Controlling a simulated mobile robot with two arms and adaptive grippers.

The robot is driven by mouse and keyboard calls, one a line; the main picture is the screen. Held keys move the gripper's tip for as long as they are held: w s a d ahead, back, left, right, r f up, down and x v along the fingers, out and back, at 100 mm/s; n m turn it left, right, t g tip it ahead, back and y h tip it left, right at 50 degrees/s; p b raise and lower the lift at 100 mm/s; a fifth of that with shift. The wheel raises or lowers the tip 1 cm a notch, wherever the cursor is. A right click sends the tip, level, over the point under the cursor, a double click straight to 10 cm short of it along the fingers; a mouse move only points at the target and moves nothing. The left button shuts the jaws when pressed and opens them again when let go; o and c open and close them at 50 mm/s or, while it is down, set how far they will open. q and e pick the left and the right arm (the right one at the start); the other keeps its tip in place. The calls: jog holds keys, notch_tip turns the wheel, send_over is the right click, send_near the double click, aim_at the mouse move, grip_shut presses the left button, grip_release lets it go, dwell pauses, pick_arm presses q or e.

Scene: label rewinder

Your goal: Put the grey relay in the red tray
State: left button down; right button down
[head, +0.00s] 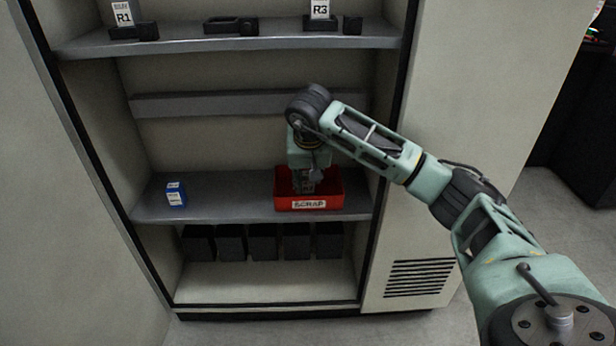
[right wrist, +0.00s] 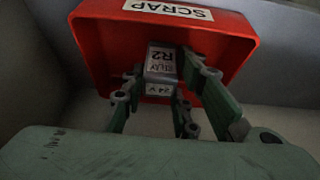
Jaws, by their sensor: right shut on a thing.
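The red tray (head: 284,204) with a SCRAP label stands on the middle shelf at its right side. My right gripper (head: 305,183) points down into it. In the right wrist view the grey relay (right wrist: 161,62), labelled R2 and 24 V, is between the fingers, which are shut on it. The relay is over or inside the red tray (right wrist: 90,40); I cannot tell whether it touches the tray floor. In the head view the gripper mostly hides the relay. My left gripper is not in view.
A blue box (head: 175,195) stands at the left of the middle shelf (head: 225,207). The upper shelf (head: 285,40) carries relays R1 (head: 124,14) and R3 (head: 320,9) in black holders, with an empty black holder (head: 231,26) between. Several black boxes (head: 262,242) stand below.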

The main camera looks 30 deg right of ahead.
jog(key=shift+f, duration=0.1)
jog(key=c, duration=1.4)
grip_release()
